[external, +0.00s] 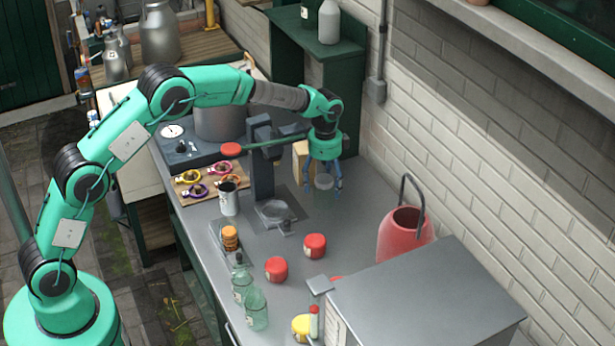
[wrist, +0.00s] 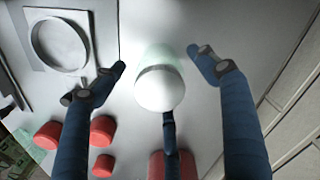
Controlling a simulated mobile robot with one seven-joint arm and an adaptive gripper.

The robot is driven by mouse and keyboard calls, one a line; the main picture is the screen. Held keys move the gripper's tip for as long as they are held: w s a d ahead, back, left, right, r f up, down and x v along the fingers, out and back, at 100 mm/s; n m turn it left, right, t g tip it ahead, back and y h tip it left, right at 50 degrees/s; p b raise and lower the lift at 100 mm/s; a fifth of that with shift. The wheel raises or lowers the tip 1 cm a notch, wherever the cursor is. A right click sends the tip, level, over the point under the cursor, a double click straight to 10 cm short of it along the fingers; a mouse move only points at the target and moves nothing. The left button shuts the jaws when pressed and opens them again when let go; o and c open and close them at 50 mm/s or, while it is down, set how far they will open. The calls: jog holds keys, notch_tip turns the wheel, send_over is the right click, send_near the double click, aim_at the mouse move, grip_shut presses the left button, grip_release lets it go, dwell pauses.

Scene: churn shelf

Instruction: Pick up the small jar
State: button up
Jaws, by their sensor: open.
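The small jar (external: 323,181) is a pale, whitish jar standing on the grey metal worktop near the brick wall. In the wrist view the small jar (wrist: 160,88) shows from above, with a round white top, in the middle of the picture. My gripper (external: 323,190) points down over the jar with its blue fingers spread on either side. In the wrist view my gripper (wrist: 159,60) is open, and a gap shows between the jar and each finger. Nothing is held. The jar's lower part is mostly hidden from above.
A dark stand (external: 262,165) with a round ring base is left of the jar. A red can (external: 403,238) with a dark upright handle stands to the right.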

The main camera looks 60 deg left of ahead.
jog(key=shift+f, duration=1.2)
jog(key=shift+c, duration=0.5)
jog(key=c, duration=1.3)
